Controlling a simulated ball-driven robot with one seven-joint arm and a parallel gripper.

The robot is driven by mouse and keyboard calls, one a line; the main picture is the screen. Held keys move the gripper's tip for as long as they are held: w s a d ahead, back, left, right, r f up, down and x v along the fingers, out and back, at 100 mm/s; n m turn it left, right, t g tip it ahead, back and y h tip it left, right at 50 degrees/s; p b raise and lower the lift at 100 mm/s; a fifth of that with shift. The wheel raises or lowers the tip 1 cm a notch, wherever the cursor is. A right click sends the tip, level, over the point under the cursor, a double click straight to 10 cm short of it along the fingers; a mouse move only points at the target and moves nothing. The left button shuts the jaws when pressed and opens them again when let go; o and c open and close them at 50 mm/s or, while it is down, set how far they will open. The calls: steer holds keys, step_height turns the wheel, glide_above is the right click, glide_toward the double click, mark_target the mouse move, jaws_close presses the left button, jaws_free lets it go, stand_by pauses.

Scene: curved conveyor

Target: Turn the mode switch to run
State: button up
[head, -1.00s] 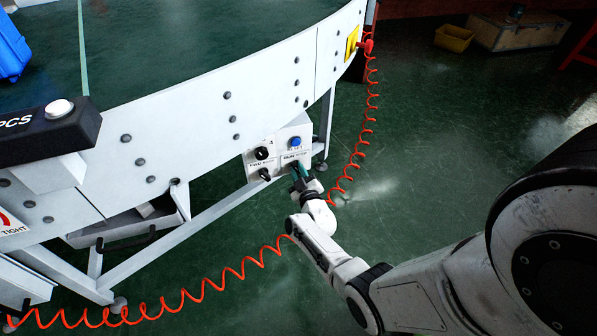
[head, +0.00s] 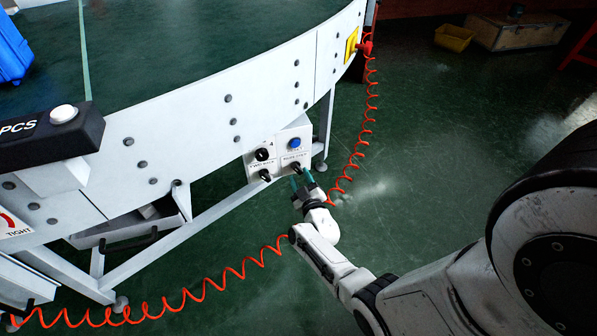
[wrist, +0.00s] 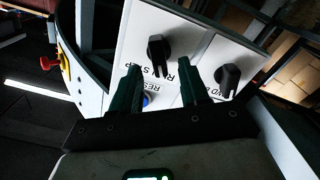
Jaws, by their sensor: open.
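The mode switch is a black knob (head: 295,165) at the lower right of the white control panel (head: 278,152), by a RUN/STEP label. In the wrist view the switch (wrist: 158,50) is upper middle, its bar nearly upright in the picture, its lower end slightly right. The label appears upside down, RUN to the right and STEP to the left. I cannot tell which end of the bar is the pointer. My gripper (head: 302,178) is open and empty, just in front of the switch. In the wrist view my green fingers (wrist: 162,72) appear below and either side of it, apparently apart from it.
The panel also bears a blue button (head: 294,143), a black knob (head: 261,154) and a lower-left black knob (head: 265,175). A coiled red hose (head: 357,150) hangs close to the right. The conveyor leg (head: 325,130) stands behind.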

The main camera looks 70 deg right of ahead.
steer(key=p+v, duration=0.2)
steer(key=v, duration=0.6)
stand_by(0.4)
steer(key=w+a+r+n+g+y, duration=0.1)
steer(key=w+a+n+y, duration=0.1)
steer(key=w+a+y, duration=0.35)
steer(key=w+a+n+y, duration=0.2)
steer(key=a+y, duration=0.4)
steer(key=a, duration=0.5)
steer(key=s+a+r+g+y, duration=0.2)
steer(key=s+a+r+g, duration=0.15)
steer(key=s+a, duration=0.2)
steer(key=s+a+r+g, duration=0.4)
steer(key=s+r+g, duration=0.25)
steer(key=s, duration=0.55)
step_height(320, 180, up, 28)
steer(key=p, duration=2.7)
steer(key=shift+m+p, duration=0.3)
steer(key=shift+p, duration=0.05)
steer(key=shift+s+a+r, duration=0.1)
steer(key=shift+s, duration=0.05)
